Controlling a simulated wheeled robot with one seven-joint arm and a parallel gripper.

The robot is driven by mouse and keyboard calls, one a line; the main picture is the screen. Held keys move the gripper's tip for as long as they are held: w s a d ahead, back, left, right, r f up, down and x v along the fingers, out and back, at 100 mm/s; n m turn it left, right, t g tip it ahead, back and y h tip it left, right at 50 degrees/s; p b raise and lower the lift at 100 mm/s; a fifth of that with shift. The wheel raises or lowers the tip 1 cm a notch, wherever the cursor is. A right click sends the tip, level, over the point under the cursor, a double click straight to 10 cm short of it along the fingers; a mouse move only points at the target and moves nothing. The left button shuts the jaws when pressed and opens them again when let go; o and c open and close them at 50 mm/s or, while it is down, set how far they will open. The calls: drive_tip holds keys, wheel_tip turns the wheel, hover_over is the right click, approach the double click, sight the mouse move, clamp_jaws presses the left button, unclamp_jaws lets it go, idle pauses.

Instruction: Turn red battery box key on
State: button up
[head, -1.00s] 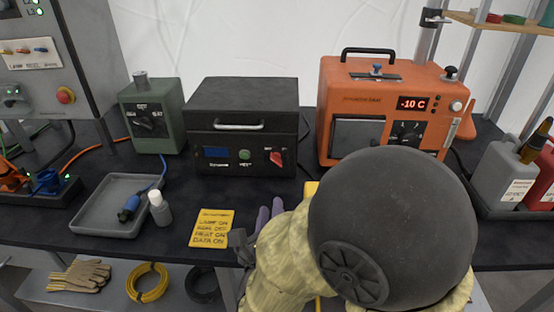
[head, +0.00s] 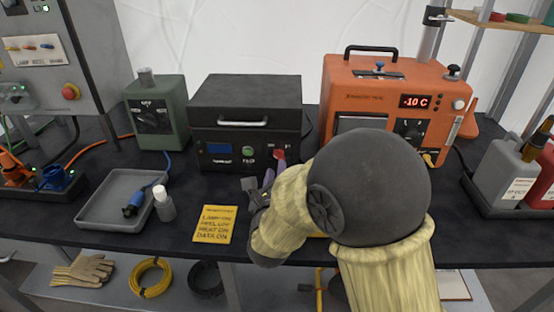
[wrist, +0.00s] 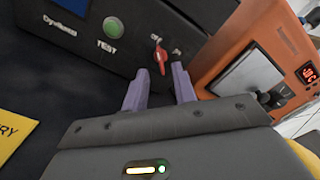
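The red key (wrist: 160,57) sits on the front of the black box (wrist: 190,20), right of a green TEST button (wrist: 113,27). In the wrist view it stands just beyond my fingertips, roughly between them and slightly nearer the left one. In the head view the key (head: 279,155) shows just above my gripper (head: 260,180). My gripper (wrist: 157,72) is open, with two purple fingers apart and nothing between them. I cannot tell whether a fingertip touches the key.
The orange oven-like unit (head: 395,90) reading -10 C stands close on the right. A green box (head: 156,110) stands left of the black box. A grey tray (head: 95,212), a white-capped bottle (head: 164,208) and a yellow card (head: 215,224) lie in front.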

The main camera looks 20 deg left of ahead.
sight(277, 158)
drive_tip(key=x, duration=0.5)
drive_tip(key=shift+w+a, duration=0.1)
drive_tip(key=shift+w, duration=0.1)
clamp_jaws()
